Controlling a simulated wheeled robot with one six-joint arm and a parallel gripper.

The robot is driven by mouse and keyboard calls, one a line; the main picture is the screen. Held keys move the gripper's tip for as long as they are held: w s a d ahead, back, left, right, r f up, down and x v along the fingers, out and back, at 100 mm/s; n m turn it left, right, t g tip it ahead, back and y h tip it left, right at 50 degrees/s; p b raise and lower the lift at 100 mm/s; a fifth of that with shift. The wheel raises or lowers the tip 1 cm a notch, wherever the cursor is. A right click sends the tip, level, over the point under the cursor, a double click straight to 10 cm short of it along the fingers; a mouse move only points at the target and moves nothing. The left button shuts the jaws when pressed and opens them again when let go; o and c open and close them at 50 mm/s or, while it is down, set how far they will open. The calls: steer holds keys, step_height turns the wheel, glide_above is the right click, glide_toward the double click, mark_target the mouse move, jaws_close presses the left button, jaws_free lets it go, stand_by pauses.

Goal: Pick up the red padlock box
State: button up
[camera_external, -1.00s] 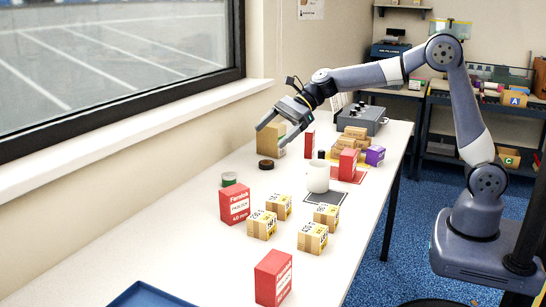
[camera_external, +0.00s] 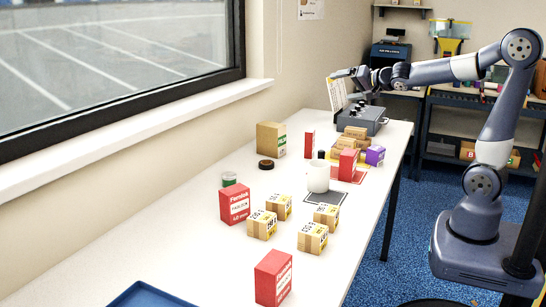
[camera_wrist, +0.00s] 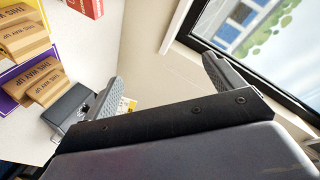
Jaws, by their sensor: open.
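Several red boxes stand on the white table in the external view. One red padlock box (camera_external: 234,204) with a white label reading PADLOCK stands left of the middle, and a similar red box (camera_external: 273,279) stands at the near edge. Two smaller red boxes, one (camera_external: 309,144) farther back and one (camera_external: 347,164) on a red-outlined mat, stand behind the white cup. My gripper (camera_external: 338,74) is raised over the table's far end, away from all of them. In the wrist view my gripper (camera_wrist: 163,82) is open and empty. A red box (camera_wrist: 88,6) is partly cut off at the top there.
Small tan cartons (camera_external: 262,224), a white cup (camera_external: 318,177), a green-banded tin (camera_external: 229,179) and a tape roll (camera_external: 266,164) stand between the boxes. A brown box (camera_external: 270,139) is by the wall. A grey device (camera_external: 362,121) occupies the far end. A blue tray (camera_external: 148,296) lies in front.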

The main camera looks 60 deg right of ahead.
steer(key=s+a+f+n+y, duration=0.3)
steer(key=s+n, duration=0.3)
steer(key=n, duration=0.1)
steer(key=s+a+f+n+y, duration=0.2)
steer(key=s+a+f+n, duration=0.15)
steer(key=s+n, duration=0.35)
glide_toward(355, 161)
steer(key=w, duration=0.3)
steer(key=shift+w+d+f+m+g+b, duration=0.15)
steer(key=shift+d+f+m+g+b, duration=0.15)
steer(key=shift+f, duration=0.15)
steer(key=shift+w+a+f, duration=0.1)
steer(key=shift+w+f, duration=0.05)
steer(key=shift+w, duration=0.05)
steer(key=b+x, duration=0.1)
steer(key=x, duration=0.3)
steer(key=shift+w+f, duration=0.1)
steer(key=shift+w, duration=0.2)
steer(key=shift+a+b+x, duration=0.15)
steer(key=shift+b+x, duration=0.15)
steer(key=shift+x, duration=1.15)
steer(key=shift+a+b+x, duration=0.15)
steer(key=shift+b+x, duration=0.1)
steer(key=shift+x, duration=1.15)
steer(key=shift+c, duration=0.6)
